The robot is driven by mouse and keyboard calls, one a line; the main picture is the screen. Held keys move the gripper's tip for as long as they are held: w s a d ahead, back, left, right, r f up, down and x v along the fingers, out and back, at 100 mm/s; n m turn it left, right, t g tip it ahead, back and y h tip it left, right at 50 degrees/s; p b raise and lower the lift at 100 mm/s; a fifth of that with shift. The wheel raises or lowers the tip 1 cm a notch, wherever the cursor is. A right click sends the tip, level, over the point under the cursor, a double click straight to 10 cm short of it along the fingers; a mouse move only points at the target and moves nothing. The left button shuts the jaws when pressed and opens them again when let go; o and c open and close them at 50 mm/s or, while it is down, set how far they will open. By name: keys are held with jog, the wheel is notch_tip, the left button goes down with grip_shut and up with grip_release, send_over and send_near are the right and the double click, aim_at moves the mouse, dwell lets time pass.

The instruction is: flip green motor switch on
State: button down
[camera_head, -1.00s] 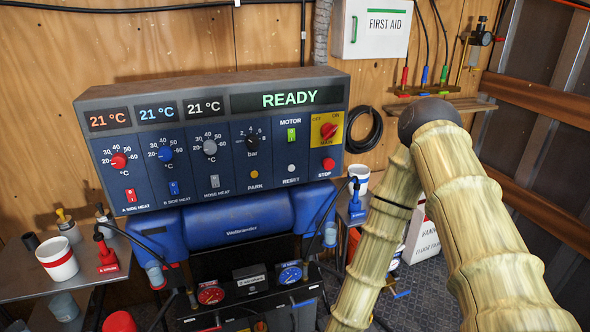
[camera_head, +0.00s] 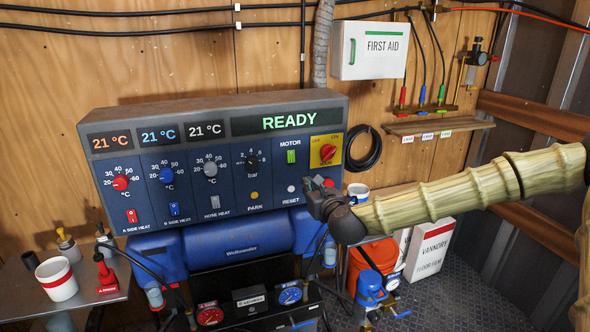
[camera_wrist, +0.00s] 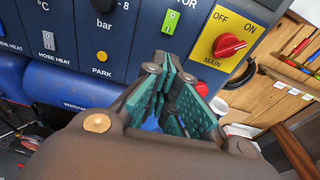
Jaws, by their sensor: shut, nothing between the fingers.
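The green motor switch (camera_head: 291,156) is a small rocker under the word MOTOR on the control panel (camera_head: 130,205), left of the red main knob (camera_head: 327,152). In the wrist view the switch (camera_wrist: 170,22) shows at the top, beyond the fingertips. I cannot tell which way it is tipped.
The main knob also shows in the wrist view (camera_wrist: 228,45), right of the fingers. A reset button (camera_head: 291,188) is close to the gripper. A white cup (camera_head: 358,192) and an orange container (camera_head: 372,258) are at right.

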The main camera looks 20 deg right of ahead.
jog(key=shift+w+d+r+m, duration=0.1)
jog(key=shift+d+r+m, duration=0.2)
jog(key=shift+r, duration=0.25)
jog(key=shift+w, duration=0.1)
jog(key=p, duration=0.7)
send_near(291, 165)
jog(key=w, duration=0.5)
jog(key=shift+w+a+f, duration=0.1)
jog(key=shift+a+f, duration=0.05)
jog(key=shift+f, duration=0.05)
jog(key=shift+w+f, duration=0.2)
jog(key=shift+w, duration=0.15)
jog(key=shift+f+b, duration=0.1)
jog(key=shift+b, duration=0.25)
